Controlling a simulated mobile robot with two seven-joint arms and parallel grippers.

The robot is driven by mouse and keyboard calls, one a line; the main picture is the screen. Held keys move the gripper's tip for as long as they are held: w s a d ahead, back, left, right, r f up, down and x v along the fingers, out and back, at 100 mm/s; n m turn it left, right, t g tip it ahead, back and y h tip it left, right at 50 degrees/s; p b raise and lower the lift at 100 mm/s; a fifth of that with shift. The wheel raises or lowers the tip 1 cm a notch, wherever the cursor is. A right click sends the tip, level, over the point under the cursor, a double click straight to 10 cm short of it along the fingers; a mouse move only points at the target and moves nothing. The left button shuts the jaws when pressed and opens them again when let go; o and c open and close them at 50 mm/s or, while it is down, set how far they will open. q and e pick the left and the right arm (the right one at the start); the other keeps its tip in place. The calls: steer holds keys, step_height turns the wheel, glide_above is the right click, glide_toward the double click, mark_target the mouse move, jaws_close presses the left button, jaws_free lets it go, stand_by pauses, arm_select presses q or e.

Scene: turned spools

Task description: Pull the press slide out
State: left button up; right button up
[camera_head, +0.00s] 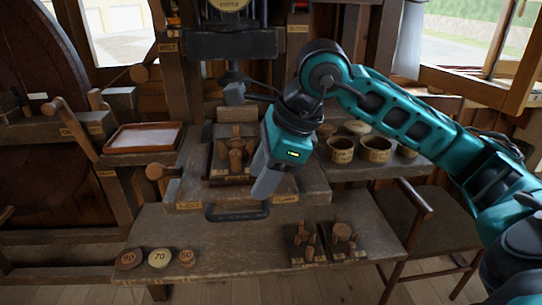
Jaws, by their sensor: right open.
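The press (232,43) stands at the back centre, with a dark plate and spindle above a wooden bed. The press slide appears to be the board (215,163) under the press, carrying small turned wooden pieces (235,147). A dark bar handle (238,214) sits at the front edge of the stepped base. My right gripper (246,145) reaches in from the right, open, its grey fingers spread. One finger points down just above and right of the handle, apparently apart from it. The gripper partly hides the bed. My left gripper is not in view.
A low front bench (200,258) holds round discs marked 90, 70 and 50 (159,257) at left and small dark stands with pegs (322,243) at right. Labelled pots (376,149) stand on the right shelf. A white-lined tray (145,138) is at left, near wooden levers.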

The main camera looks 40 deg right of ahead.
steer(key=v, duration=0.4)
stand_by(0.5)
